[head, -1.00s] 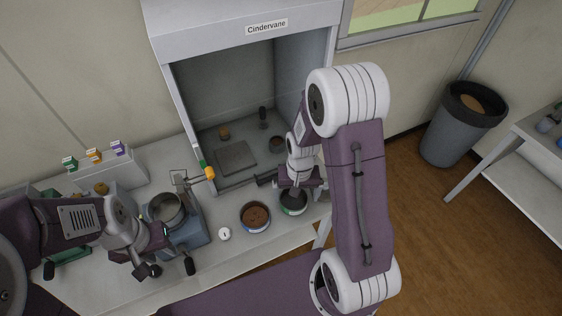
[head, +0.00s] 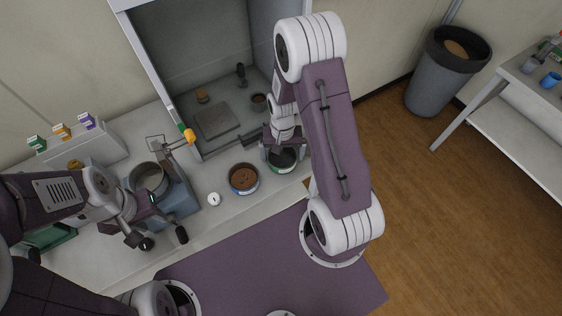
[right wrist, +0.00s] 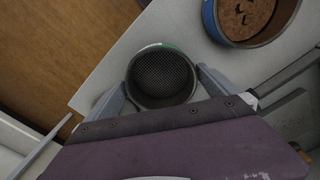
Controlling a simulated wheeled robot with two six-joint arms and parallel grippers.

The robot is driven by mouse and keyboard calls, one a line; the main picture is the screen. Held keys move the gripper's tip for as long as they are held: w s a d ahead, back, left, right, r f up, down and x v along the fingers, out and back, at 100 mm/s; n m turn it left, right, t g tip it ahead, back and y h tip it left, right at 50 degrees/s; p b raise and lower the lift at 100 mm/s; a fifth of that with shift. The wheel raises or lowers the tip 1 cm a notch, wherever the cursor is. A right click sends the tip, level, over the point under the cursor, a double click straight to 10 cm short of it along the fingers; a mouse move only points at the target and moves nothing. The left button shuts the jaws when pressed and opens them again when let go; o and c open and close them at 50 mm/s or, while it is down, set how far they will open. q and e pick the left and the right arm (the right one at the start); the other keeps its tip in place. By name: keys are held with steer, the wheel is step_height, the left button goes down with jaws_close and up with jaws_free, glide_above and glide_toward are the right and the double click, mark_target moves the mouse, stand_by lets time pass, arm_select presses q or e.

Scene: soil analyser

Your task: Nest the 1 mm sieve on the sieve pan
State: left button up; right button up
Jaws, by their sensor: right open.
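The 1 mm sieve, a round cup with a dark mesh floor and a green band (right wrist: 162,78), stands on the bench near its right front end; it also shows in the head view (head: 283,159). My right gripper (right wrist: 161,80) is open, with one finger on each side of the sieve; I cannot tell if they touch it. In the head view my right gripper (head: 280,143) is over the sieve's back side. A round metal pan (head: 149,181), likely the sieve pan, sits on a blue-grey device at left. My left gripper (head: 164,239) is open and empty in front of that device.
A blue-banded dish of brown soil (head: 243,179) stands left of the sieve; it also shows in the right wrist view (right wrist: 248,18). A small white round piece (head: 214,199) lies near it. A hood (head: 205,70) stands behind, with a grey plate (head: 217,122) inside.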

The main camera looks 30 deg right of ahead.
mark_target(282, 161)
steer(key=shift+w, duration=0.1)
steer(key=shift+c, duration=0.3)
steer(key=c, duration=0.9)
step_height(282, 161, up, 5)
steer(key=p, duration=0.5)
